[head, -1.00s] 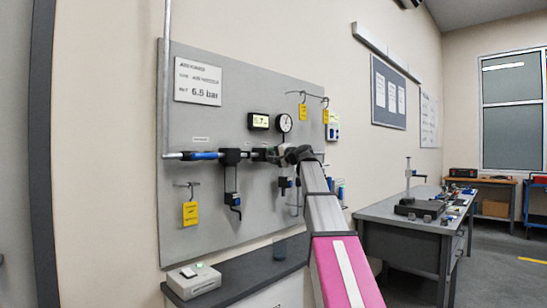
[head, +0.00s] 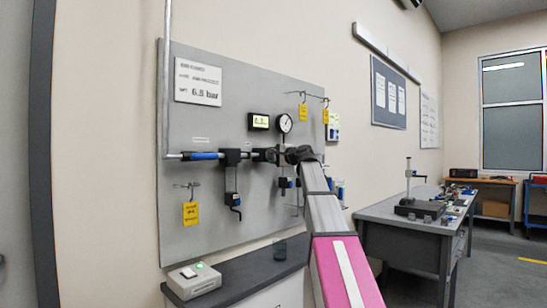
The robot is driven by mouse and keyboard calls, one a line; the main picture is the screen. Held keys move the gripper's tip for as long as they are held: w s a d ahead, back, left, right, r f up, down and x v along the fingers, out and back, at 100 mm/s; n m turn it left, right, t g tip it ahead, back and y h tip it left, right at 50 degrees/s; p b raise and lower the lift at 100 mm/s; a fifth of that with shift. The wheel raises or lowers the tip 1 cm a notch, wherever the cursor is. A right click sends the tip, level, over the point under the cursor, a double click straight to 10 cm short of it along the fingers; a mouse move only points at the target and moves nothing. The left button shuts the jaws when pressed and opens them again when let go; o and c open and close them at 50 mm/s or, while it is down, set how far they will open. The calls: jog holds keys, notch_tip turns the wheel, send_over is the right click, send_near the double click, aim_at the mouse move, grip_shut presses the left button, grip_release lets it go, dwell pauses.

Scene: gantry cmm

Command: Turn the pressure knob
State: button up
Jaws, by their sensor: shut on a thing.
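The grey wall panel carries an air line with a blue-handled valve (head: 203,156) at left and a dark filter unit (head: 231,180) beside it. A round dial gauge (head: 285,123) and a small lit display (head: 259,122) sit above the line. My gripper (head: 281,155) is at the regulator on the line, just below the gauge. It is shut on the pressure knob, which my wrist and fingers mostly hide. The dark lower part of the regulator (head: 285,183) shows below my gripper. A sign (head: 198,83) at upper left reads about 6.5 bar.
Yellow tags (head: 191,214) hang from hooks on the panel. A dark bench top (head: 235,274) below holds a grey box (head: 194,284) and a small dark cup (head: 280,249). A grey worktable (head: 400,226) with a measuring stand is at right.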

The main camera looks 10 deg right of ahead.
jog(key=o, duration=0.9)
jog(key=v, duration=1.1)
